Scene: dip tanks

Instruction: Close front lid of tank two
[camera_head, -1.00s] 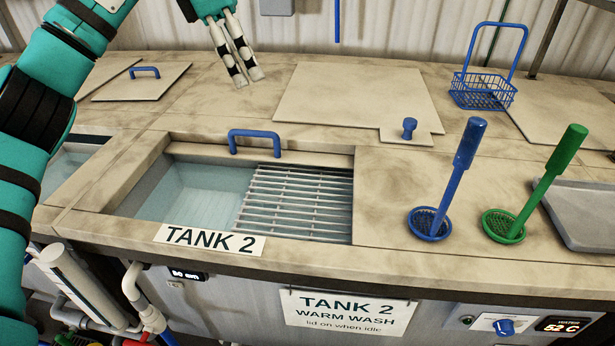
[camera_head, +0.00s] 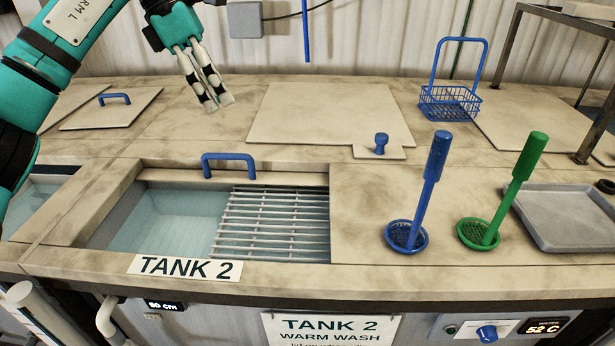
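Tank two's front opening (camera_head: 160,222) is uncovered, with pale water at left and a metal grating (camera_head: 272,222) at right. A blue handle (camera_head: 228,158) stands at its back edge, on a narrow strip (camera_head: 235,178) that seems to be the front lid; how the rest of the lid lies is hidden. My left gripper (camera_head: 218,102) hangs over the counter behind the handle, pointing down, apart from it and holding nothing visible. Its fingers look close together, but the angle hides how wide they are. My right gripper is out of view.
A flat rear lid (camera_head: 330,115) with a blue knob (camera_head: 381,143) lies behind the tank. A blue strainer (camera_head: 420,200) and a green strainer (camera_head: 510,195) stand right of the opening, beside a grey tray (camera_head: 565,215). A blue wire basket (camera_head: 450,100) stands at the back.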

